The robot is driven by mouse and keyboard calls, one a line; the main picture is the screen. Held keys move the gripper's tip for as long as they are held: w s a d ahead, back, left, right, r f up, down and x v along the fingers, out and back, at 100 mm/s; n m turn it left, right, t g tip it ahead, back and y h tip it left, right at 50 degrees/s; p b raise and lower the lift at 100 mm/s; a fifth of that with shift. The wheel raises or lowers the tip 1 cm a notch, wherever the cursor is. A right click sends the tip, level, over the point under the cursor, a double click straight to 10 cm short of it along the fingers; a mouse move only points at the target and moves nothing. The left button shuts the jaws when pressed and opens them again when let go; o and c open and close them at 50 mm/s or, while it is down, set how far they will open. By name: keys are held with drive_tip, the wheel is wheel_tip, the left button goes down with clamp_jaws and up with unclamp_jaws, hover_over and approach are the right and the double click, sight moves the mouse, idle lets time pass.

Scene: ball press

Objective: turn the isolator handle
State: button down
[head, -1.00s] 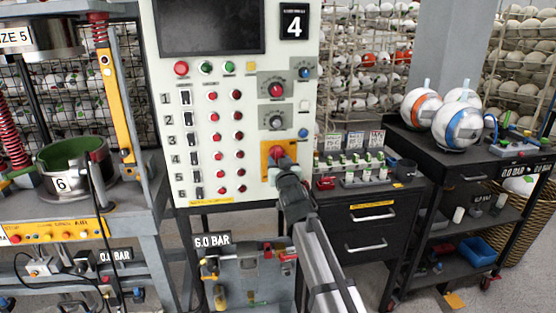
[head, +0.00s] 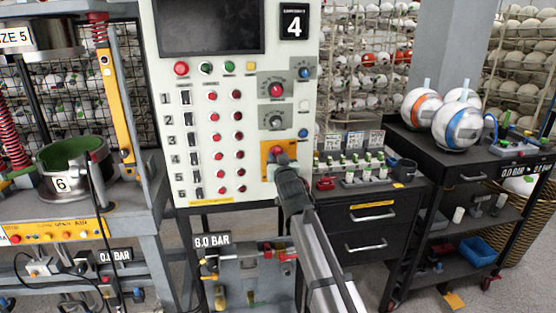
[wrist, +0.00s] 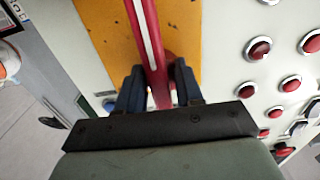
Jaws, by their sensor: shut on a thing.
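The isolator handle is a red bar with a white stripe (wrist: 146,36), on a yellow-orange plate (wrist: 98,30) in the wrist view. In the head view, the plate (head: 266,160) is at the lower right of the light control panel, with a bit of the red handle (head: 277,150) showing. My gripper (wrist: 158,88) is shut on the handle, one dark finger on each side of it. In the head view, my gripper (head: 281,162) is at the plate, and my wrist hides much of the handle.
The panel (head: 222,110) carries rows of red buttons and dark switches; red buttons (wrist: 258,48) sit close beside the plate. A black drawer cabinet (head: 372,225) stands right of my arm. A unit marked 6.0 BAR (head: 240,275) stands low beside my arm, and a press (head: 75,165) at left.

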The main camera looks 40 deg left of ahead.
drive_tip(key=shift+n, duration=0.3)
drive_tip(key=shift+w+d+r+n, duration=0.1)
drive_tip(key=shift+r+n, duration=0.05)
drive_tip(key=shift+n, duration=4.15)
drive_tip(key=shift+w+d+r+n, duration=0.1)
drive_tip(key=shift+n, duration=4.2)
drive_tip(key=c, duration=1)
unclamp_jaws()
drive_tip(key=shift+c, duration=0.2)
